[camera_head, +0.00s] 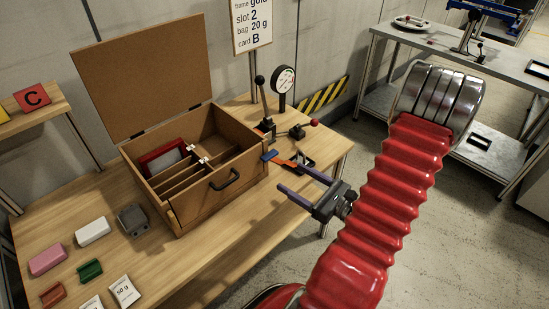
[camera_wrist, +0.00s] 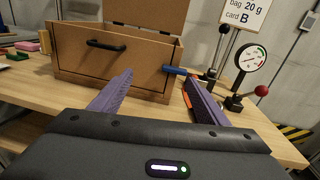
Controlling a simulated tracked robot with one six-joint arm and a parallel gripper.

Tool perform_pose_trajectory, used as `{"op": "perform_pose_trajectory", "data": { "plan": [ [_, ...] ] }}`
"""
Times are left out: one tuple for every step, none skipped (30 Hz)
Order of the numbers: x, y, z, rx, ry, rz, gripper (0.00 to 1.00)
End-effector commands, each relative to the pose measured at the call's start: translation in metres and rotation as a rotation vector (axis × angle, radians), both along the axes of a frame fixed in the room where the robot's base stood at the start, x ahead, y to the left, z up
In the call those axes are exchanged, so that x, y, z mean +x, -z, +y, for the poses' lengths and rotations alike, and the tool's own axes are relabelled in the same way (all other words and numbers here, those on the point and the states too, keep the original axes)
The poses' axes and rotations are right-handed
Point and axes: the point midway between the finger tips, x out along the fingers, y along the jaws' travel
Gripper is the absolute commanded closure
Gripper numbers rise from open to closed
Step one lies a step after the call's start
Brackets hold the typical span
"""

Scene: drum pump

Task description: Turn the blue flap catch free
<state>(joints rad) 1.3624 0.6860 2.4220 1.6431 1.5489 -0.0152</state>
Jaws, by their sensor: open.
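The blue flap catch (camera_head: 268,156) sticks out at the right side of the wooden box (camera_head: 190,203), near its front corner. In the wrist view the blue catch (camera_wrist: 174,71) shows just beyond and between my two purple fingertips, closer to the right one. My gripper (camera_head: 286,174) is open and empty, apart from the catch, with its fingers pointing toward the box. It also shows in the wrist view (camera_wrist: 157,77). The box lid (camera_head: 145,75) stands open. How the catch is mounted is too small to tell.
An orange-red part (camera_head: 287,163) lies beside my upper finger, close to the catch. A dial gauge (camera_head: 284,79) and a red-knobbed lever (camera_head: 303,129) stand behind. Several blocks and bags lie on the table's left. The table front (camera_head: 215,262) before the box is clear.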

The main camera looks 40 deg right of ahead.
Motion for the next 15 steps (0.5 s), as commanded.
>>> {"op": "perform_pose_trajectory", "data": {
  "plan": [
    [-0.006, 0.006, -0.010, 0.022, 0.043, -0.005, 0.31],
    [-0.009, 0.008, -0.014, 0.031, 0.063, -0.008, 0.31],
    [-0.012, 0.010, -0.019, 0.040, 0.084, -0.011, 0.31],
    [-0.013, 0.012, -0.022, 0.045, 0.095, -0.013, 0.31],
    [-0.015, 0.012, -0.024, 0.048, 0.103, -0.015, 0.31],
    [-0.015, 0.013, -0.025, 0.050, 0.111, -0.016, 0.31],
    [-0.016, 0.013, -0.026, 0.052, 0.113, -0.017, 0.31],
    [-0.016, 0.013, -0.026, 0.052, 0.114, -0.017, 0.31],
    [-0.016, 0.013, -0.026, 0.052, 0.114, -0.017, 0.31],
    [-0.016, 0.013, -0.026, 0.052, 0.113, -0.017, 0.31],
    [-0.016, 0.013, -0.026, 0.051, 0.112, -0.017, 0.31],
    [-0.015, 0.013, -0.026, 0.050, 0.112, -0.016, 0.31],
    [-0.015, 0.013, -0.025, 0.050, 0.112, -0.016, 0.31],
    [-0.015, 0.013, -0.025, 0.050, 0.111, -0.016, 0.31],
    [-0.015, 0.013, -0.025, 0.050, 0.111, -0.016, 0.31]
  ]
}}
